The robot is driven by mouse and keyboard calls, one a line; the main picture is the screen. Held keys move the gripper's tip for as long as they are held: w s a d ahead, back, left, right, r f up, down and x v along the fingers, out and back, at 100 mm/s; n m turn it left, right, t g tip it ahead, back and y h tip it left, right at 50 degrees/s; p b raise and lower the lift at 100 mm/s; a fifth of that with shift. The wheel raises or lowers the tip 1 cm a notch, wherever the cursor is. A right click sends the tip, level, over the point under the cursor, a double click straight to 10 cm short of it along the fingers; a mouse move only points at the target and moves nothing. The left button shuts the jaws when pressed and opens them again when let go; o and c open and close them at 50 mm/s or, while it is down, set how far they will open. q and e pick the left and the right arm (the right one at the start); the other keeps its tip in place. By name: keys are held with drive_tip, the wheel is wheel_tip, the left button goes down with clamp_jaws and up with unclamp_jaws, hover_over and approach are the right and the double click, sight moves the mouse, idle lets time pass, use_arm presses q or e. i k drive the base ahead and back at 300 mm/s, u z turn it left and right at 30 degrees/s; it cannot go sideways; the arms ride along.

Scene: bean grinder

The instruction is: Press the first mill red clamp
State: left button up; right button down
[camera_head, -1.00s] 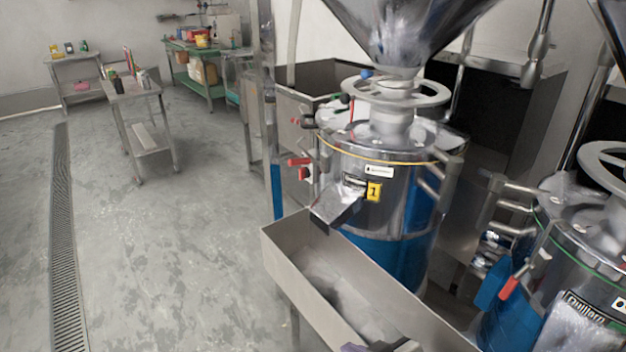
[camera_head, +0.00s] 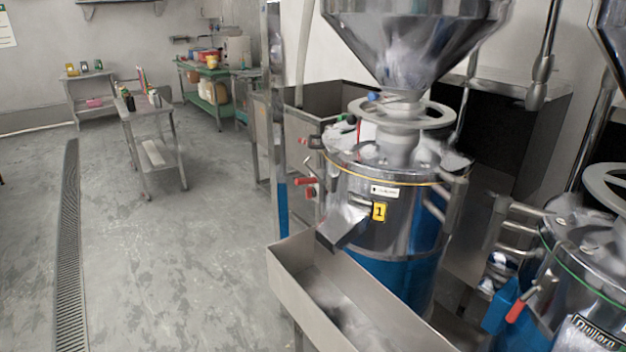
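The first mill (camera_head: 395,235) stands right of centre, a steel drum with a blue lower body and a yellow label "1" (camera_head: 379,212). On its left side a red-handled lever (camera_head: 305,181) sticks out to the left; a smaller red part (camera_head: 310,192) sits just below it. Which of these is the clamp I cannot tell for certain. Neither of my grippers is in view.
A steel trough (camera_head: 330,290) runs in front of the mill below its spout. A second mill (camera_head: 570,270) with a red-tipped lever (camera_head: 516,311) stands at the right. A small steel cart (camera_head: 150,150) is farther back. The floor at left is clear.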

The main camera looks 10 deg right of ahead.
sight(314, 180)
drive_tip(key=k, duration=1.3)
drive_tip(key=u, duration=0.7)
drive_tip(key=i, duration=1.6)
drive_tip(key=z, duration=0.7)
